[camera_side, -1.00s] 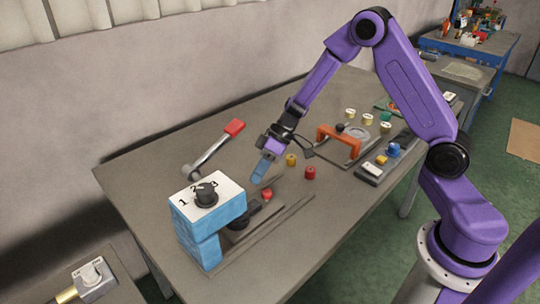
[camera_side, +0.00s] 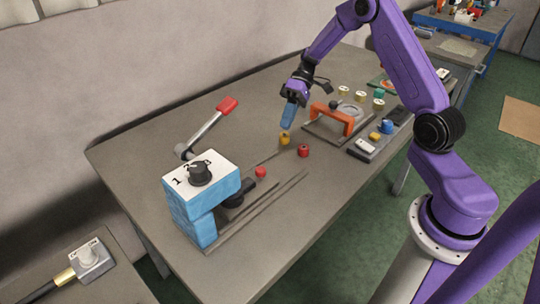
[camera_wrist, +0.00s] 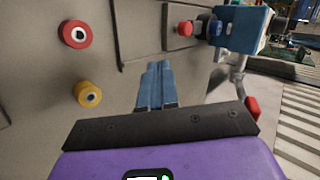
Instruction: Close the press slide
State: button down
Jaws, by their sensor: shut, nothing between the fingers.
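The blue press (camera_side: 202,212) stands at the near left of the table, with a white top and a black dial (camera_side: 200,174). Its dark slide (camera_side: 237,195) lies beside the press between rails, the black part close against the blue body. A small red knob (camera_side: 260,172) is at the slide's outer end, and it also shows in the wrist view (camera_wrist: 185,28). My gripper (camera_side: 286,124) has blue fingers, shut and empty, above the table near a yellow spool (camera_side: 284,139), apart from the slide. In the wrist view the fingers (camera_wrist: 155,68) point toward the table.
A red-handled lever (camera_side: 227,105) rises behind the press. A red spool (camera_side: 303,151) stands near the yellow one. An orange handle (camera_side: 333,117) on a plate and a switch box (camera_side: 367,147) lie to the right. The table's back left is clear.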

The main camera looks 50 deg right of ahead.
aim_at(257, 168)
jog(key=x, duration=0.9)
jog(key=shift+s+a+f, duration=0.2)
jog(key=shift+s+f, duration=0.1)
jog(key=shift+s+a, duration=0.25)
jog(key=shift+a, duration=0.9)
jog(key=shift+s+a, duration=0.2)
jog(key=shift+a, duration=0.6)
jog(key=shift+a, duration=2.5)
